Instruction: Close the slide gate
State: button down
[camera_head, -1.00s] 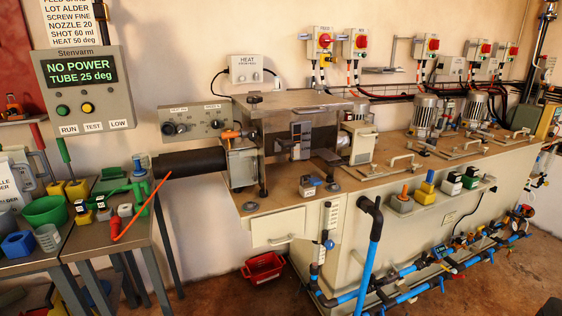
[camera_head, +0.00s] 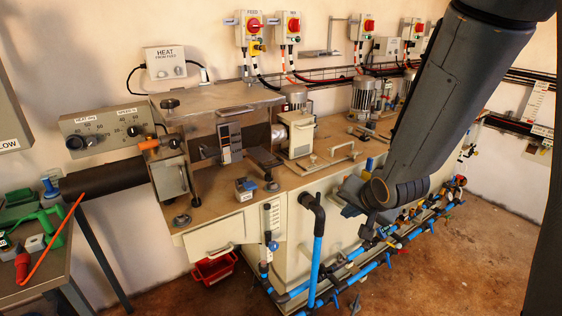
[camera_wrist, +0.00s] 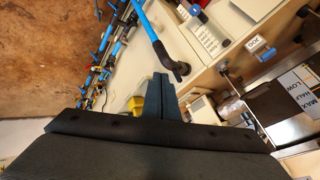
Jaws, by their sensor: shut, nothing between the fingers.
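I cannot pick out the slide gate for certain. A grey upright plate with a printed level label (camera_head: 230,142) stands in the open front of the steel-topped housing (camera_head: 215,108), and may be part of it. The label, with MAX, HALF and LOW, shows in the wrist view (camera_wrist: 303,88) at right. An orange-handled fitting (camera_head: 155,143) sits on the housing's left side. My gripper (camera_wrist: 161,78) is shut and empty, its fingers together in the wrist view. It is apart from the labelled plate. In the head view my dark arm comes down at right, over the bench's front side.
A black elbow on a blue pipe (camera_head: 318,240) rises before the bench, and it is close past my fingertips in the wrist view (camera_wrist: 180,70). Blue pipework with valves runs low along the front. A red bin (camera_head: 214,268) lies on the floor. Open floor is at the lower right.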

jog(key=w+a+r+m+t+y+p, duration=0.2)
jog(key=a+r+y, duration=0.1)
jog(key=a+r, duration=0.15)
jog(key=w+a+r+m+t+y+p, duration=0.1)
jog(key=w+a+r+m+y, duration=0.15)
jog(key=a, duration=0.35)
jog(key=w+a+f+y+p, duration=0.1)
jog(key=w+a+f+p, duration=0.2)
jog(key=w+a, duration=0.4)
jog(key=shift+w+a+p, duration=0.25)
jog(key=shift+w+p, duration=0.35)
jog(key=shift+w, duration=1.05)
jog(key=shift+w, duration=0.1)
